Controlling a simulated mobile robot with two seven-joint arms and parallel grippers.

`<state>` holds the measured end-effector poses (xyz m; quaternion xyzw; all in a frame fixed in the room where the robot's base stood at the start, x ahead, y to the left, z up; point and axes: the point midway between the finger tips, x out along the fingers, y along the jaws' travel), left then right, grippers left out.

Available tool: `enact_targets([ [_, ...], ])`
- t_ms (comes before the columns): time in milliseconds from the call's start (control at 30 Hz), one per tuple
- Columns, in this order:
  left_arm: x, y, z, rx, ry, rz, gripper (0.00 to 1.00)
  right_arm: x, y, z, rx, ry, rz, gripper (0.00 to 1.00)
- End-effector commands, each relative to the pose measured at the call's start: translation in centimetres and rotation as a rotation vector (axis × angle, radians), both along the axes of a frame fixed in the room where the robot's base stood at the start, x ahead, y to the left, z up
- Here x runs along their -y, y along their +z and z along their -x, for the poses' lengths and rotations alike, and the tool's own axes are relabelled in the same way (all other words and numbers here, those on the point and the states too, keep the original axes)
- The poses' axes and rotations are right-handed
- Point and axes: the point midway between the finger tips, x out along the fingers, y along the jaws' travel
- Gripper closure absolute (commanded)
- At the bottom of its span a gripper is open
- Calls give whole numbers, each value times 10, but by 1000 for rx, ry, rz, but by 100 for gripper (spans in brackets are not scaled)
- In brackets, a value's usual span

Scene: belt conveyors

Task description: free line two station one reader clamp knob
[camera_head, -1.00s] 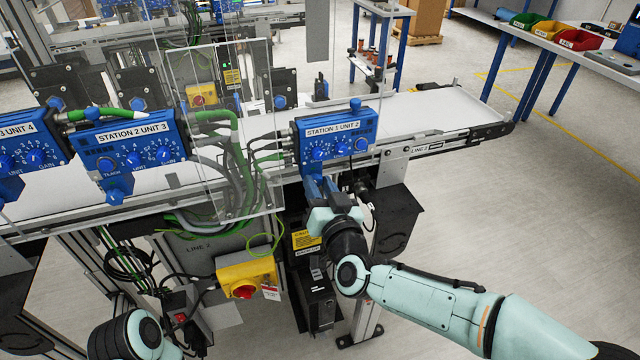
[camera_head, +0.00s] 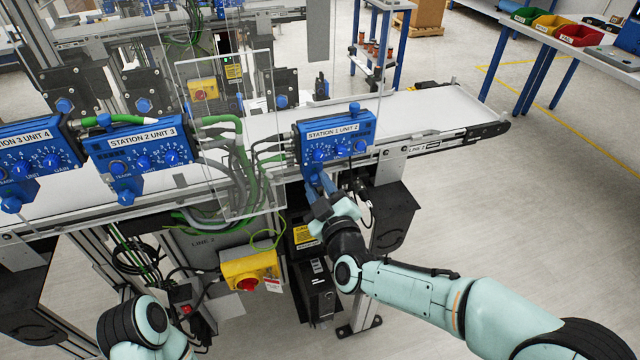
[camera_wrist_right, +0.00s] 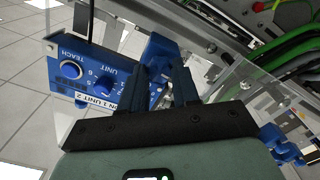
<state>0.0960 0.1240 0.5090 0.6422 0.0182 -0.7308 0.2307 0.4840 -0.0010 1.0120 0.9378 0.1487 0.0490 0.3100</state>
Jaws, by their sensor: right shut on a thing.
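The blue STATION 1 UNIT 2 reader (camera_head: 337,133) is mounted on the near rail of line 2, and its dials face me. Its face also shows at the left of the right wrist view (camera_wrist_right: 93,82), with a blue block (camera_wrist_right: 160,47) beside it. My right gripper (camera_head: 318,182) is just below this reader, pointing up at its underside. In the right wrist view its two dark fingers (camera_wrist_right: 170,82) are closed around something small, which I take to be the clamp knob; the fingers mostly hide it. My left gripper is out of view; only part of that arm shows at bottom left.
The STATION 2 UNIT 3 reader (camera_head: 143,157) has a blue knob (camera_head: 125,197) below it. A clear panel (camera_head: 222,140) and green cables (camera_head: 245,165) stand left of the station 1 reader. A yellow switch box (camera_head: 248,268) hangs below. Open floor lies right.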

Motion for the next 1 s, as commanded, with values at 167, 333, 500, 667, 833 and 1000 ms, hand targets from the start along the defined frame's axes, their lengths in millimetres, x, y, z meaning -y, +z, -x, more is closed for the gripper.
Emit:
enact_targets([
  [167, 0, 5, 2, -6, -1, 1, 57, -1, 1, 0, 42, 1, 126, 100],
  [333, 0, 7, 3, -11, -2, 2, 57, 0, 1, 0, 72, 0, 216, 100],
  [500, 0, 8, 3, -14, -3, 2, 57, 0, 1, 0, 91, -1, 273, 100],
  [667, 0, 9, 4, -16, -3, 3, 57, 0, 0, 0, 99, -2, 300, 100],
  [833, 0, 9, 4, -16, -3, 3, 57, 0, 0, 0, 102, -2, 307, 100],
  [1000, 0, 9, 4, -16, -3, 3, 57, 0, 0, 0, 102, -2, 307, 100],
])
